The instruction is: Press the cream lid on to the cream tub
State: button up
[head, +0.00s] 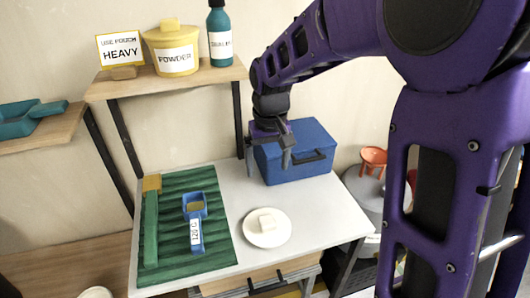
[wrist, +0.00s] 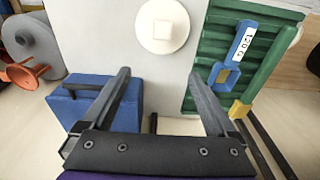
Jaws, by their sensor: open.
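The cream lid (head: 267,232) is a pale round disc with a square knob on top. It lies level on the white table, right of the green ribbed mat, and it also shows at the top of the wrist view (wrist: 150,35). I cannot make out a separate cream tub beneath it. A pale round thing (head: 95,293), cut off at the bottom left of the head view, may be a tub, but I cannot tell. My gripper (head: 268,165) is open and empty, above the table's back part by the blue box. Its fingers (wrist: 159,76) point toward the table, apart from the lid.
A blue box (head: 300,160) stands behind the lid. The green mat (head: 180,250) holds a blue-handled tool (head: 196,235). A shelf holds a yellow powder tub (head: 172,58) and a teal bottle (head: 219,40). The white tabletop (head: 300,215) around the lid is clear.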

notch_tip(320, 180, down, 4)
jog(key=s+g, duration=0.1)
jog(key=s, duration=0.1)
jog(key=b, duration=0.2)
send_over(267, 220)
jog(key=f, duration=0.9)
jog(key=shift+s+d+f, duration=0.1)
jog(key=shift+s+f, duration=0.15)
jog(key=shift+f, duration=0.1)
jog(key=shift+w+f+b, duration=0.2)
jog(key=shift+f+b, duration=0.2)
jog(key=shift+f, duration=2.75)
jog(key=c, duration=1.4)
jog(key=shift+r, duration=0.1)
jog(key=shift+c, duration=0.2)
